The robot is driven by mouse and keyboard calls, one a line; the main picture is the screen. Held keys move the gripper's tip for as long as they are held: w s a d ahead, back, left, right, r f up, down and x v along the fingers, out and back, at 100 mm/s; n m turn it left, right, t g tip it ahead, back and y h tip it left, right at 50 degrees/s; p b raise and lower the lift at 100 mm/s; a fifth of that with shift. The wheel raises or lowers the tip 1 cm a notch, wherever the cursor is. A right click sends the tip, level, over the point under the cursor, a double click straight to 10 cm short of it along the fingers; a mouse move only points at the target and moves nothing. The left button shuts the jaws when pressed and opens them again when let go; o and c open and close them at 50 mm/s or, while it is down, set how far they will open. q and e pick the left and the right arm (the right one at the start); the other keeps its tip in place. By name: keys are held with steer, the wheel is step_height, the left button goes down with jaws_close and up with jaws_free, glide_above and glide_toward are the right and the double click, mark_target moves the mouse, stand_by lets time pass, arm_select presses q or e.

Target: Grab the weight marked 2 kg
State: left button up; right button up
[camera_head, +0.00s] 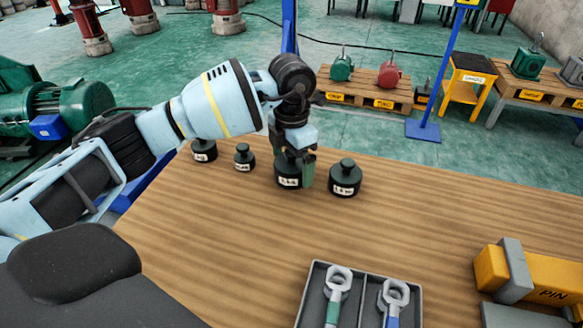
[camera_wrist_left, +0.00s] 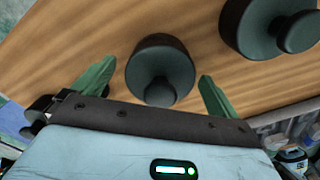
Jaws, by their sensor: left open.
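Several dark, knobbed weights with white labels stand upright in a row on the wooden table; the label figures are too small for me to read with certainty, so I cannot tell which is 2 kg. My left gripper (camera_head: 297,168) points down at the third weight from the left (camera_head: 287,183) and partly hides it. In the left wrist view my left gripper (camera_wrist_left: 155,78) is open, its green fingers on either side of that weight (camera_wrist_left: 160,65); contact is not clear. The rightmost weight (camera_head: 345,180) stands close by and also shows in the wrist view (camera_wrist_left: 250,35). My right gripper is not visible.
Two smaller weights stand to the left, one at the far left (camera_head: 204,153) and one beside it (camera_head: 244,160). A yellow and grey part (camera_head: 540,275) is at the right. The middle of the table is clear.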

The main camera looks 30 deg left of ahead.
arm_select(q)
steer(key=shift+f, duration=0.1)
steer(key=shift+c, duration=0.4)
steer(key=c, duration=1.9)
steer(key=shift+w+r, duration=0.15)
steer(key=shift+r, duration=0.05)
steer(key=shift+c, duration=0.8)
steer(key=shift+r, duration=0.1)
step_height(320, 180, up, 10)
steer(key=shift+f, duration=0.1)
